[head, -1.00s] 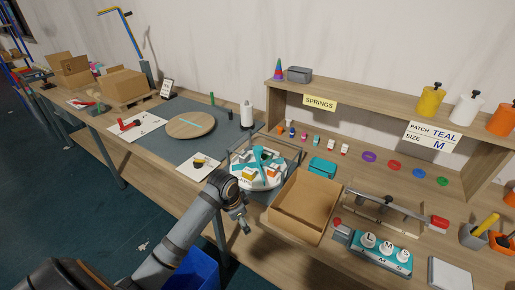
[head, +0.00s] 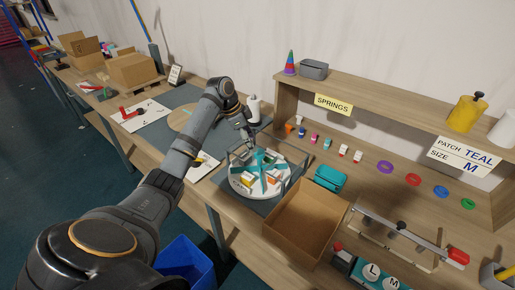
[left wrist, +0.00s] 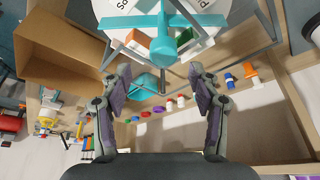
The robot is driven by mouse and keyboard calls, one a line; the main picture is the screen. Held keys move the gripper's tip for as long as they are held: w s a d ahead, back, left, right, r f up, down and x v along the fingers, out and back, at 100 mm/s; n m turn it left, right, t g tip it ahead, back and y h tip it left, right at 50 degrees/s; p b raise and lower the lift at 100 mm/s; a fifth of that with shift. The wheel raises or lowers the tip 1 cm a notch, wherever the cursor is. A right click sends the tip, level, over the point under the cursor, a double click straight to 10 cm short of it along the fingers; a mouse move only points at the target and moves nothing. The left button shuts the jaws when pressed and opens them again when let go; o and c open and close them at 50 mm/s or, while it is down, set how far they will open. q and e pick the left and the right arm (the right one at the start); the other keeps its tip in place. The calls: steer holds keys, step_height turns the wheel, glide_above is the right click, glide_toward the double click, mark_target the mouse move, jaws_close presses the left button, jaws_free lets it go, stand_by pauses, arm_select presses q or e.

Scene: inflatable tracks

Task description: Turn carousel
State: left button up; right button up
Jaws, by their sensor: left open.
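The carousel (head: 240,188) is a white round turntable with a teal cross-shaped handle (head: 264,168) on top and small orange and white blocks between its arms. A thin dark frame stands around it. My left gripper (head: 246,138) is above the back side of the carousel, pointing down, and looks apart from it. In the left wrist view, the gripper's (left wrist: 157,88) two fingers are spread with nothing between them. The teal handle (left wrist: 170,38) shows just beyond the fingertips there. My right gripper is out of view.
An open cardboard box (head: 302,222) stands right of the carousel, with a teal container (head: 330,178) behind it. A white bottle (head: 253,108) stands close behind my left gripper. A wooden shelf (head: 385,108) is at the back right. A blue bin (head: 180,266) is below the table edge.

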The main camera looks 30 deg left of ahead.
mark_target(259, 151)
arm_select(q)
steer(key=x, duration=0.2)
steer(key=shift+w+f, duration=0.25)
steer(key=shift+w, duration=0.1)
steer(key=p+x, duration=0.1)
steer(key=x, duration=0.2)
steer(key=shift+w+d+f, duration=0.1)
steer(key=shift+d+f, duration=0.05)
steer(key=shift+f, duration=0.15)
steer(key=shift+c, duration=1.6)
jaws_close()
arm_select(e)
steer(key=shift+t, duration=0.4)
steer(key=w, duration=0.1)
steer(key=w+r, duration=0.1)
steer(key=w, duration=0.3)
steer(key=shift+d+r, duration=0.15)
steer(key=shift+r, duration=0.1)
